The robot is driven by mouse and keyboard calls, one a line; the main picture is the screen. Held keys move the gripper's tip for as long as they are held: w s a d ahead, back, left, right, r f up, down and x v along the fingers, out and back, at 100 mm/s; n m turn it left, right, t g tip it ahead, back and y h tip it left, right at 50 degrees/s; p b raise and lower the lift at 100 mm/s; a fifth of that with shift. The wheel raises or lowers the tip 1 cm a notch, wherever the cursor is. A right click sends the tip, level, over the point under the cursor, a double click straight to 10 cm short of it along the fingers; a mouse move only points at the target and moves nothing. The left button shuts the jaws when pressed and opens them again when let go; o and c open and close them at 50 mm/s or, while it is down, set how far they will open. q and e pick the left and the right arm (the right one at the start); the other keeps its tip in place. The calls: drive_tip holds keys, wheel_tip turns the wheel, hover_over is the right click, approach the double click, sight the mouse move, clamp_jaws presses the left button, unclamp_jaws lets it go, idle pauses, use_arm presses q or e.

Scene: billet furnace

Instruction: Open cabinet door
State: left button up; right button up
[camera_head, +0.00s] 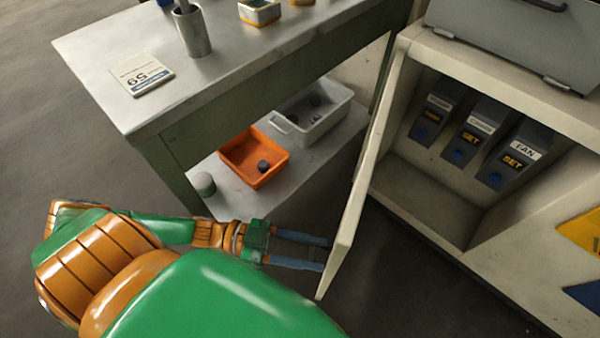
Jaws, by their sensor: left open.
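The cabinet (412,222) stands at the right. Its door (352,215) is swung well open, seen nearly edge-on, and the inside shows. Several dark boxes with blue knobs (507,155) sit in the compartment, some labelled SET and FAN. My left gripper (318,254) is open at the outer side of the door, near its lower front edge. Its two blue-grey fingers point right at the door; whether the tips touch it I cannot tell. My right gripper is not in view.
A metal workbench (225,70) stands left of the door, with a cup (192,32) and a card (141,74) on top. Its lower shelf holds an orange bin (237,168) and a grey bin (318,130). A grey toolbox (500,38) sits on the cabinet. Floor below the door is clear.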

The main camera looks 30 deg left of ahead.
use_arm(q)
drive_tip(key=s+d+r+p, duration=0.4)
drive_tip(key=s+r, duration=0.2)
drive_tip(key=s, duration=0.4)
drive_tip(key=shift+s+r+p, duration=0.2)
drive_tip(key=shift+s+p, duration=0.05)
drive_tip(key=shift+p, duration=0.1)
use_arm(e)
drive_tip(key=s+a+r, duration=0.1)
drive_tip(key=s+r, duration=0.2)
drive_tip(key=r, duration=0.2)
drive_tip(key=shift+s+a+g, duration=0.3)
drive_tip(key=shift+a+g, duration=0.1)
